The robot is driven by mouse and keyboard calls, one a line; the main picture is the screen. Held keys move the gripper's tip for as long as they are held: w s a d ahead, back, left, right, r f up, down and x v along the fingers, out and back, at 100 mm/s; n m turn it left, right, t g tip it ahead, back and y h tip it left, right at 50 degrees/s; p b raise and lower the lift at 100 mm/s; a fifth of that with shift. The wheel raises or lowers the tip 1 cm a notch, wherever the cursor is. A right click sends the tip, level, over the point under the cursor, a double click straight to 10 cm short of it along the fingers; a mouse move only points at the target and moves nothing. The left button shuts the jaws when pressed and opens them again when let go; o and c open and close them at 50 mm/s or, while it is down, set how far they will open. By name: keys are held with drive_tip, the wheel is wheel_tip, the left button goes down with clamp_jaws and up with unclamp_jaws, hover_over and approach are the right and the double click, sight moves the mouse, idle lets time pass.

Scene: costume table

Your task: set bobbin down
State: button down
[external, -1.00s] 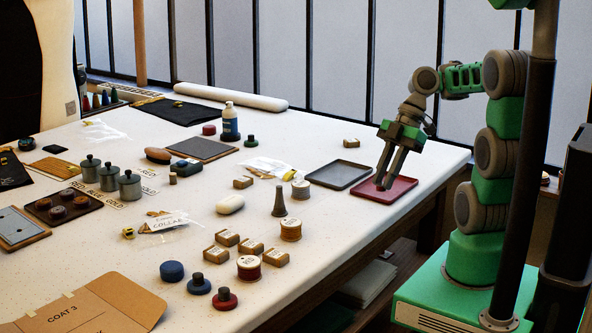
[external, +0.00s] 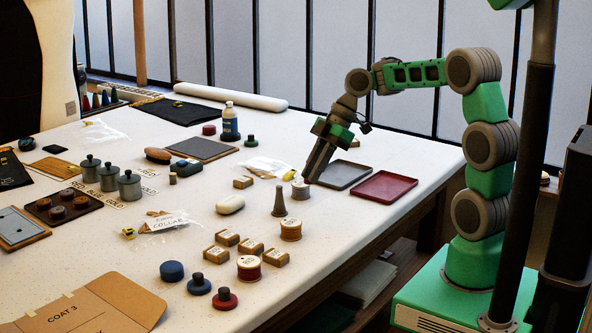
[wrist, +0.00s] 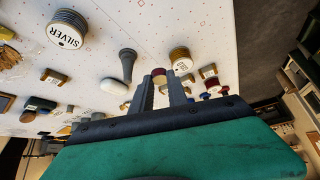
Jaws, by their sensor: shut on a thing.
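My gripper (external: 309,182) is shut on a small bobbin (wrist: 158,76) with a dark red end and a tan body. The bobbin shows between the fingertips in the wrist view; in the external view it is mostly hidden by the fingers. The gripper points down and is tilted, just right of the spool marked SILVER (wrist: 67,29), which shows in the external view (external: 300,191). The grey tray (external: 364,180) lies right of my gripper, and the dark red tray (external: 384,187) lies beyond it to the right. Both trays look empty.
A grey cone (external: 279,203) and a gold-rimmed spool (external: 291,230) stand close in front. Several small labelled boxes (external: 227,238) and another spool (external: 249,267) stand nearer. A plastic bag (external: 268,167) lies behind the SILVER spool. Bare tabletop shows in front of the trays.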

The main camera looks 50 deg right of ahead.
drive_tip(key=w+d+r+m+t+h, duration=0.1)
drive_tip(key=w+d+r+m+t, duration=0.1)
drive_tip(key=w+d+r+m, duration=0.3)
drive_tip(key=p, duration=0.4)
hover_over(253, 197)
drive_tip(key=s+d, duration=0.2)
drive_tip(key=shift+h, duration=0.3)
wheel_tip(253, 197, down, 11)
drive_tip(key=shift+a+f, duration=0.15)
drive_tip(key=shift+f, duration=0.05)
drive_tip(key=shift+w+f, duration=0.25)
drive_tip(key=shift+f, duration=0.05)
wheel_tip(253, 197, down, 3)
drive_tip(key=shift+r+p, duration=0.2)
drive_tip(key=shift+p, duration=0.8)
drive_tip(key=shift+w+f+b, duration=0.1)
drive_tip(key=shift+f+b, duration=0.2)
drive_tip(key=shift+f, duration=0.2)
drive_tip(key=c, duration=1.3)
unclamp_jaws()
drive_tip(key=shift+r, duration=0.15)
